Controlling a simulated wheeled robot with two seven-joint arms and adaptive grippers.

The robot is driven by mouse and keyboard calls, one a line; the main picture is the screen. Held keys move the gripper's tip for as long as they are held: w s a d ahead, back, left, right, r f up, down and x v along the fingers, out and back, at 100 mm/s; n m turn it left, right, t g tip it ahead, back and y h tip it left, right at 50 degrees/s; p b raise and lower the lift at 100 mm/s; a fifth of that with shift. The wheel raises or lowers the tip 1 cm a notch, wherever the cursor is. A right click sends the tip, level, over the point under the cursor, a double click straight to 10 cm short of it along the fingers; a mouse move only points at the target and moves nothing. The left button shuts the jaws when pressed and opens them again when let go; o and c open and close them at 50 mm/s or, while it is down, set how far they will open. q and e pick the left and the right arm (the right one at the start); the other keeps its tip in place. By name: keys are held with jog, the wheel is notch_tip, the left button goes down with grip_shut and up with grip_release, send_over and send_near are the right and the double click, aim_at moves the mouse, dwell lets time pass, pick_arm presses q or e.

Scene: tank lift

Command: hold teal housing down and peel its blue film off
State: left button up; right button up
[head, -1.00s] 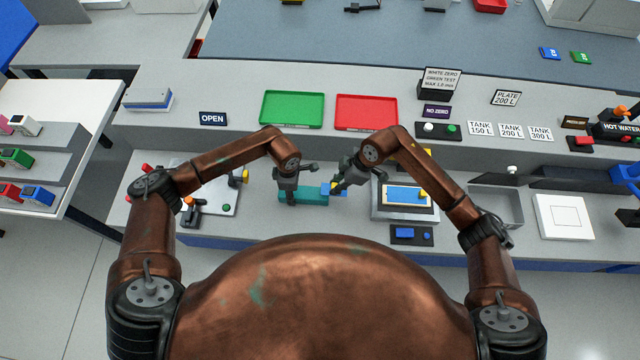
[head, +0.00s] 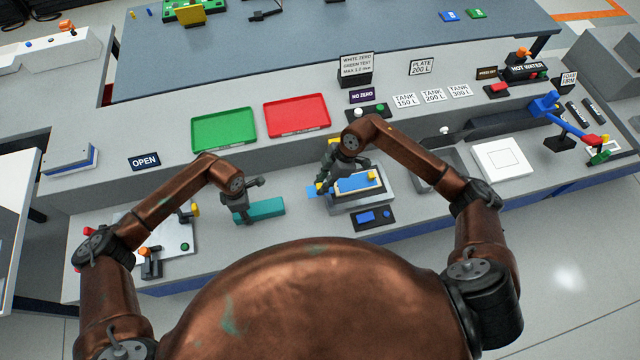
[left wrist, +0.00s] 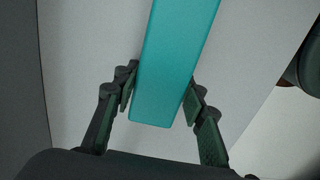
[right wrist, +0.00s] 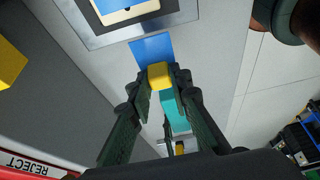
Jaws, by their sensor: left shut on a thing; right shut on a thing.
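The teal housing (head: 265,207) lies on the bench with its bare teal top showing. My left gripper (head: 242,216) is shut on its left part; in the left wrist view the fingers lie on both sides of the housing (left wrist: 175,70). My right gripper (head: 321,187) is to the right of the housing, shut on the yellow tab (right wrist: 159,75). The blue film (right wrist: 150,48) extends from this tab and shows beside the right gripper in the head view (head: 312,191). The film looks apart from the housing. The right fingers partly hide the tab.
A raised grey fixture (head: 361,203) with a framed blue panel stands close to the right gripper. A small dark box with blue parts (head: 373,218) is in front of it. A green tray (head: 224,130) and a red tray (head: 297,116) lie behind.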

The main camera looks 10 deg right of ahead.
grip_shut()
jog(key=shift+r, duration=3)
pick_arm(q)
jog(key=o, duration=1.3)
jog(key=shift+o, duration=0.2)
